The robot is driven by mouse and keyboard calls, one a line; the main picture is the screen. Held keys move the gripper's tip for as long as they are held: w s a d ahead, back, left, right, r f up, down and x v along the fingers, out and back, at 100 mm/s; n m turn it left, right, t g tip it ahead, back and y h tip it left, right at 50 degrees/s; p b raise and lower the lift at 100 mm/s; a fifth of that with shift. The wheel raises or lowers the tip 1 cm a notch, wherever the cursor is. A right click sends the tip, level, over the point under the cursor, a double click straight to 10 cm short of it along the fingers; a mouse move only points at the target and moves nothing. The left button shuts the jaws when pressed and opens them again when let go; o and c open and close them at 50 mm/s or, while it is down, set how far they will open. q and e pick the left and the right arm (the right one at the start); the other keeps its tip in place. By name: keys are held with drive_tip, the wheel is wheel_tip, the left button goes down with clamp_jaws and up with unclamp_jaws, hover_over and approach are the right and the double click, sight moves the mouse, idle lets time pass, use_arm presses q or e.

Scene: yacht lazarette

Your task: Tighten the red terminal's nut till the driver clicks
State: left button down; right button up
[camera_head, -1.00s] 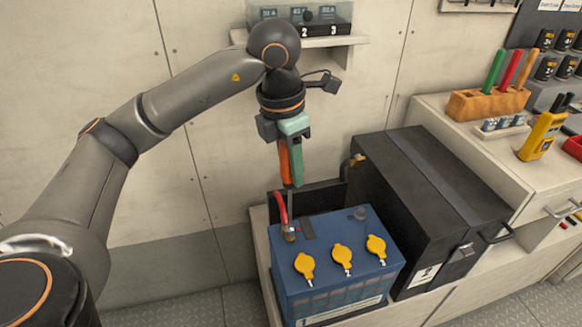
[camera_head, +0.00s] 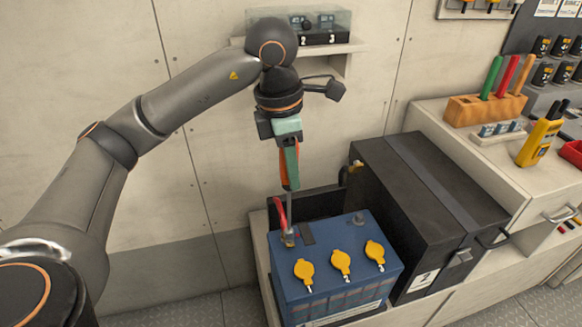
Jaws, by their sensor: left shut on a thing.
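My left gripper (camera_head: 288,140) is shut on the driver (camera_head: 291,168), which has an orange and green handle. A red cable (camera_head: 278,209) rises from that terminal. A second post (camera_head: 358,217) stands at the battery's back right. Several yellow caps (camera_head: 341,262) sit on the battery top. My right gripper is not in view.
A black box (camera_head: 430,200) with a latch stands close at the battery's right. A bench (camera_head: 510,172) at the right holds a wooden block with coloured tools (camera_head: 486,108) and a yellow meter (camera_head: 540,140). A shelf (camera_head: 325,47) is on the wall behind my arm.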

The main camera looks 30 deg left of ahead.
use_arm(q)
drive_tip(key=shift+r, duration=0.15)
drive_tip(key=shift+r+p, duration=2.15)
drive_tip(key=shift+r, duration=0.3)
drive_tip(key=shift+s+f, duration=0.1)
